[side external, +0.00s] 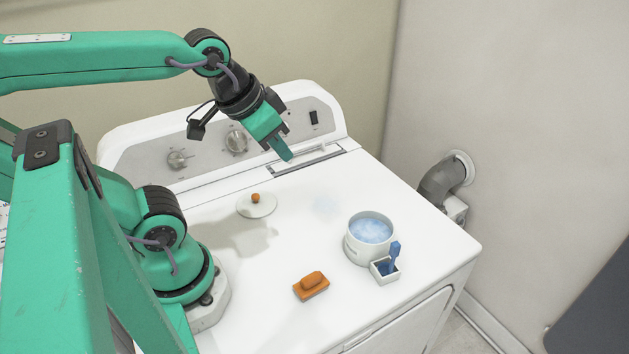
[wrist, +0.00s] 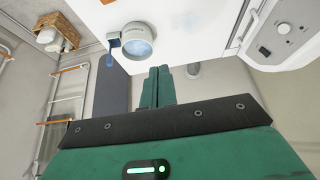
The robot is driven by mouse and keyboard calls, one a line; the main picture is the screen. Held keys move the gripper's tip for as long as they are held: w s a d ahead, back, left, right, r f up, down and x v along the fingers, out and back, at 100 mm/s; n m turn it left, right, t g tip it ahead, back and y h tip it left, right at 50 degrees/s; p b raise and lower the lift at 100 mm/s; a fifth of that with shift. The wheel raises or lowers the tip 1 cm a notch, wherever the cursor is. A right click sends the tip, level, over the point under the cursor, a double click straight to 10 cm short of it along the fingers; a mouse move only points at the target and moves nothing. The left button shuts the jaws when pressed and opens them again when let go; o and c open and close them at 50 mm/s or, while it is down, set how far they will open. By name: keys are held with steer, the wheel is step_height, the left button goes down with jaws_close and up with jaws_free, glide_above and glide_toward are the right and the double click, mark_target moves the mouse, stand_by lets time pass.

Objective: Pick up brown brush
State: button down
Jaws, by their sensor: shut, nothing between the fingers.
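The brown brush (side external: 312,285), an orange-brown block with a raised grip, lies on the white top of the washing machine near its front edge. In the wrist view only a small orange-brown bit (wrist: 107,2), likely the brush, shows at the top edge. My gripper (side external: 287,157) is shut and empty, raised near the control panel at the back, well apart from the brush. Its closed green fingers also show in the wrist view (wrist: 160,73).
A white pot (side external: 356,250) of bluish suds stands right of the brush, beside a small square holder (side external: 384,277) with a blue brush (side external: 395,253). A white lid (side external: 258,209) with an orange knob lies further back. The machine's top (side external: 300,240) is clear between lid and pot.

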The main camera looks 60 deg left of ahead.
steer(key=c, duration=2.1)
jaws_free()
steer(key=o, duration=1.2)
steer(key=g, duration=0.5)
glide_above(316, 273)
steer(key=shift+n, duration=0.3)
steer(key=f, duration=1.5)
steer(key=shift+w+a+f, duration=0.1)
steer(key=shift+w+a, duration=0.05)
steer(key=shift+a, duration=0.1)
steer(key=shift+s+d+f+g, duration=0.2)
steer(key=shift+d+f+g, duration=0.15)
steer(key=shift+f, duration=0.25)
steer(key=shift+f, duration=1.3)
